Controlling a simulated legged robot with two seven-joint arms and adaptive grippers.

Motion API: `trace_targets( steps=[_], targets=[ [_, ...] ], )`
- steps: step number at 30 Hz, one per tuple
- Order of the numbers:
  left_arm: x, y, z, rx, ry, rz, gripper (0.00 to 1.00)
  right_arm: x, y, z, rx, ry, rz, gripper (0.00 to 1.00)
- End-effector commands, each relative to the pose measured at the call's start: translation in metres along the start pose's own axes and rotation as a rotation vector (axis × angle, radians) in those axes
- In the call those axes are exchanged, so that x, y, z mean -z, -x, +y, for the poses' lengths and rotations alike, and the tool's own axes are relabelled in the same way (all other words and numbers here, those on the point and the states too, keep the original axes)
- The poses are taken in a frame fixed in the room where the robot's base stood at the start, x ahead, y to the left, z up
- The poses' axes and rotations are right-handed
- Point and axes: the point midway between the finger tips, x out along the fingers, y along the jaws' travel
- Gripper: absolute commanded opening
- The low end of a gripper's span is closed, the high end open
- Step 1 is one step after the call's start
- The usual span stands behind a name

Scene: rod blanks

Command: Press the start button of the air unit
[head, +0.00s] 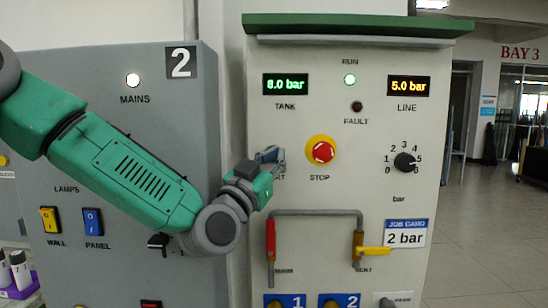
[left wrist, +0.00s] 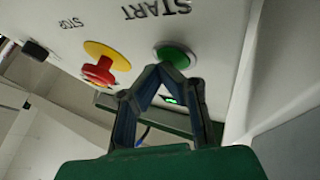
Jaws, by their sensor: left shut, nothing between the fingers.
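The air unit is a pale panel (head: 330,200) with a green top. Its green start button (left wrist: 176,56) shows in the left wrist view beside the word START; in the head view my gripper hides it. My left gripper (head: 277,153) is shut and empty at the panel, left of the red stop button (head: 320,151). In the left wrist view the closed fingertips (left wrist: 163,68) overlap the button's edge; I cannot tell whether they press it. The RUN lamp (head: 350,79) is lit green. The FAULT lamp (head: 357,107) looks dark. My right gripper is not in view.
The red stop button on its yellow ring (left wrist: 100,70) is close to the fingers. A pipe (head: 315,212) with red and yellow handles sticks out below. A dial (head: 404,162) is at right. A grey panel (head: 110,260) marked 2 stands at left, behind my arm.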

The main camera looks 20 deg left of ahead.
Motion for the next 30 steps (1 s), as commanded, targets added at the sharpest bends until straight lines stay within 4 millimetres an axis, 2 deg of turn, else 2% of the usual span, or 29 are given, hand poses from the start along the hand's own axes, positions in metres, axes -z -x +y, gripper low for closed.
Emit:
trace_targets(
  steps=[11, 22, 30],
  targets=[
    [-0.001, -0.001, -0.001, 0.000, 0.000, -0.001, 0.00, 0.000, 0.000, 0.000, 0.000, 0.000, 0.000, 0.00],
    [0.005, 0.013, 0.002, 0.001, 0.000, 0.001, 0.00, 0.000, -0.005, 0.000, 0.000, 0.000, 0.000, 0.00],
    [0.006, 0.014, 0.002, 0.000, 0.000, 0.000, 0.00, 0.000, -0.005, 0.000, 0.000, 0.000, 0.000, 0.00]
  ],
)
